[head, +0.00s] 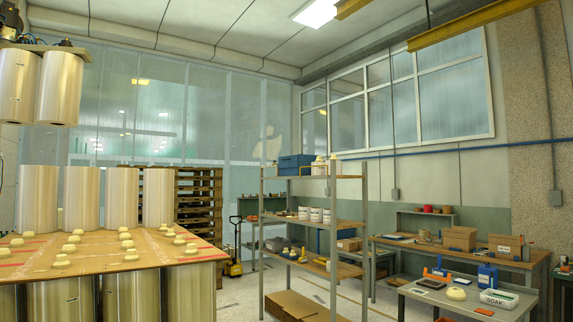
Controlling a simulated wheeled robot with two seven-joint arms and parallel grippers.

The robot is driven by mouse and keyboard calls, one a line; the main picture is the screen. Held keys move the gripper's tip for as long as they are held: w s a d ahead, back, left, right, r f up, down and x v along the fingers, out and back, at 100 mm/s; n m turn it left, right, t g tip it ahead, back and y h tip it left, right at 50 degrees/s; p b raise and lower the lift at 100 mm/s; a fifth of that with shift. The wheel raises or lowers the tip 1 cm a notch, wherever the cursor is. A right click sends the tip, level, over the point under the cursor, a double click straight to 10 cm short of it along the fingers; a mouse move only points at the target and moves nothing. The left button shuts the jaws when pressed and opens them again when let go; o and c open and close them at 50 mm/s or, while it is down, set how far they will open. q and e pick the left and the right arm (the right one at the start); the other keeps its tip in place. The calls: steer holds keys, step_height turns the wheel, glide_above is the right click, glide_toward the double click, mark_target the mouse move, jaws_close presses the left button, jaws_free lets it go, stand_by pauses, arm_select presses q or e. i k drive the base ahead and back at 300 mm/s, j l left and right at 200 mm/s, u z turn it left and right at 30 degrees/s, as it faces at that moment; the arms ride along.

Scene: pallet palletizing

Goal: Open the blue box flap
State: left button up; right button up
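A blue box (296,164) stands on the top of the grey metal shelf rack (362,215), near the middle of the head view. It is small in the picture, and I cannot tell whether its flap is open or shut. Neither of my grippers shows in this view, so where they are relative to the box is not seen.
At left, a board (110,262) with pale knobs lies over large metallic cylinders; more cylinders hang above. Workbenches with cardboard boxes (459,238) are at right. Floor (238,300) shows between board and rack.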

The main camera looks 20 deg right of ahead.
mark_target(288, 162)
steer(key=i+l+z, duration=0.25)
steer(key=i, duration=0.15)
steer(key=i+l+z, duration=0.3)
steer(key=i, duration=0.15)
steer(key=i+z, duration=0.4)
steer(key=i, duration=1.85)
